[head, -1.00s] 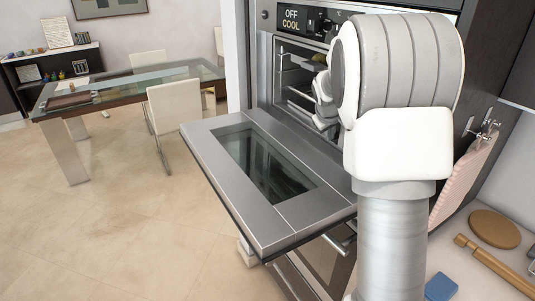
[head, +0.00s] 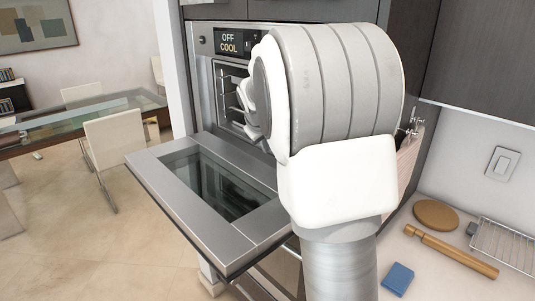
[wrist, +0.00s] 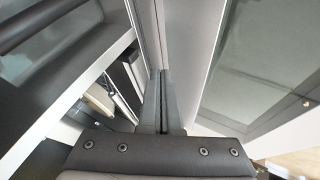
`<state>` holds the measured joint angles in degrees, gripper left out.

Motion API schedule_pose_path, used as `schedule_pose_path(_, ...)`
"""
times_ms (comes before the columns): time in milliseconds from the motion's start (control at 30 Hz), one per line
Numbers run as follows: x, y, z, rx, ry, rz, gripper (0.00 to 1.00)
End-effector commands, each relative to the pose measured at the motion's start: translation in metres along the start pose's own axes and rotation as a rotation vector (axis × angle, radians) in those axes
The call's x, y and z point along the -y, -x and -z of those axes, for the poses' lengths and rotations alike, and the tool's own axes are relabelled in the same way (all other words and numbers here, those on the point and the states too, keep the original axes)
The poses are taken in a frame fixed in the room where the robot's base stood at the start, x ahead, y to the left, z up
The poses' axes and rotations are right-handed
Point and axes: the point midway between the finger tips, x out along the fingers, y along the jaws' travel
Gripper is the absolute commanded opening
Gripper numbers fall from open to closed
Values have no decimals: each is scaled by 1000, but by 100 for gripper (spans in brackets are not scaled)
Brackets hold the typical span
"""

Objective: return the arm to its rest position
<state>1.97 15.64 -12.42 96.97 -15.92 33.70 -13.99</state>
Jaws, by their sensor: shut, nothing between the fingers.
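My arm stands large in the middle of the head view and hides part of the upper oven (head: 228,75). In the head view my gripper is hidden behind the arm. In the wrist view my gripper (wrist: 164,75) is shut and empty, its two dark fingers together. The upper oven's door (head: 205,195) is folded down and open, with its dark glass facing up. The oven display reads "OFF COOL". In the wrist view a pale, glass-panelled surface (wrist: 262,65) lies right of the fingers, and a gap with a rounded pale object (wrist: 98,100) lies to their left.
A counter (head: 420,245) at the right holds a round wooden board (head: 436,214), a rolling pin (head: 450,251), a blue block (head: 397,278) and a wire rack (head: 505,248). A glass table (head: 85,118) and white chairs (head: 115,138) stand at the left. The floor (head: 110,240) left of the oven door is clear.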

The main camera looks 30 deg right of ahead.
Motion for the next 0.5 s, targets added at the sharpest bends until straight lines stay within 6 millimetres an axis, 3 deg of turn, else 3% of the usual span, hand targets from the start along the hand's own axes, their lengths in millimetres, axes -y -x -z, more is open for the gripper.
schedule_pose_path(200, 1, 38, 1, -3, 1, 1, 0)
schedule_pose_path(500, 1, 54, 0, 1, 2, 2, 0)
